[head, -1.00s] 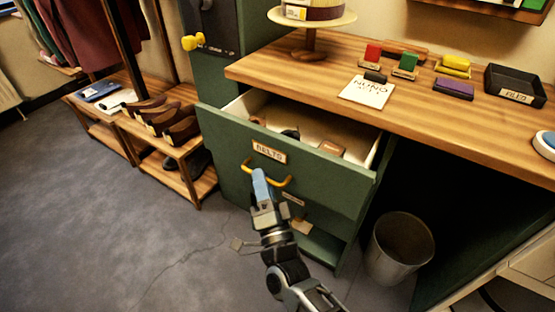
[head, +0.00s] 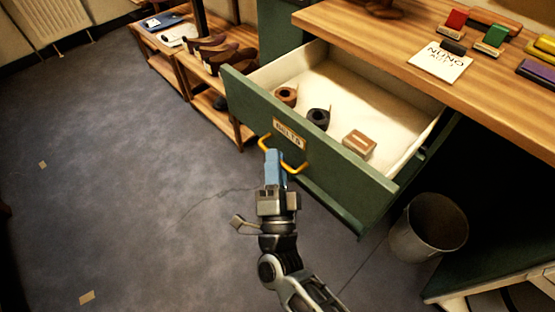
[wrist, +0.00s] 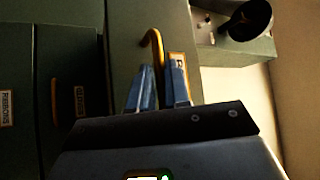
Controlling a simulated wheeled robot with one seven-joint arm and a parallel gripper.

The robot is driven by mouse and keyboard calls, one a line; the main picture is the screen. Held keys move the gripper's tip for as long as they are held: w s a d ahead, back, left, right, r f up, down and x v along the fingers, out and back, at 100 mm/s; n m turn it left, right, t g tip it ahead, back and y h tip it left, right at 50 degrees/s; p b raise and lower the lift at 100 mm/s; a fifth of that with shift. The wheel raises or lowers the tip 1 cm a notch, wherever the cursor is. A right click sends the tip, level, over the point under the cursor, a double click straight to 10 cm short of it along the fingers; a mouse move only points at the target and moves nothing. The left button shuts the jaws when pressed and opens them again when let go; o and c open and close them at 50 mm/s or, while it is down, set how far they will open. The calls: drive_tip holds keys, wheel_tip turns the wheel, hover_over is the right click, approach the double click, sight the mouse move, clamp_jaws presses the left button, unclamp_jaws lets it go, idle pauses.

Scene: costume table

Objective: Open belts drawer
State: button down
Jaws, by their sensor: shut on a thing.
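The belts drawer (head: 320,165) is a green drawer with a label reading BELTS, and it stands pulled far out from under the wooden top. Its yellow handle (head: 295,168) is on the front below the label. My gripper (head: 273,158) is shut on that handle. In the wrist view the blue fingers (wrist: 162,85) close around the yellow handle (wrist: 154,48). Inside the drawer lie a brown rolled belt (head: 286,96), a black rolled belt (head: 318,118) and a tan box-like item (head: 359,143). The far interior is bare.
A metal bin (head: 428,228) stands on the floor right of the drawer. A low wooden rack (head: 222,85) with shoes is at the left. The wooden top (head: 400,40) holds a paper card (head: 440,62) and coloured blocks. The grey floor at left is mostly clear.

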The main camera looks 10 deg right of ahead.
drive_tip(key=shift+f, duration=0.1)
drive_tip(key=c, duration=1.2)
unclamp_jaws()
drive_tip(key=shift+o, duration=0.2)
drive_tip(key=v, duration=0.7)
drive_tip(key=shift+s+b, duration=0.35)
drive_tip(key=shift+s, duration=0.05)
drive_tip(key=s+d+r+n+g+p, duration=0.2)
drive_tip(key=s+d+r, duration=0.4)
drive_tip(key=s, duration=0.3)
drive_tip(key=s+d+r+n+g+y+p, duration=0.1)
drive_tip(key=s+d+r+n+g+p, duration=0.2)
drive_tip(key=s+r+n, duration=0.4)
drive_tip(key=s+d+r+n+g+y+p, duration=0.1)
drive_tip(key=s+d+r+n+p, duration=0.3)
drive_tip(key=s+d+r, duration=0.4)
drive_tip(key=s+n+g, duration=0.1)
drive_tip(key=s, duration=0.4)
drive_tip(key=shift+s+d+g, duration=0.2)
drive_tip(key=shift+d+g, duration=0.1)
drive_tip(key=shift+g, duration=0.1)
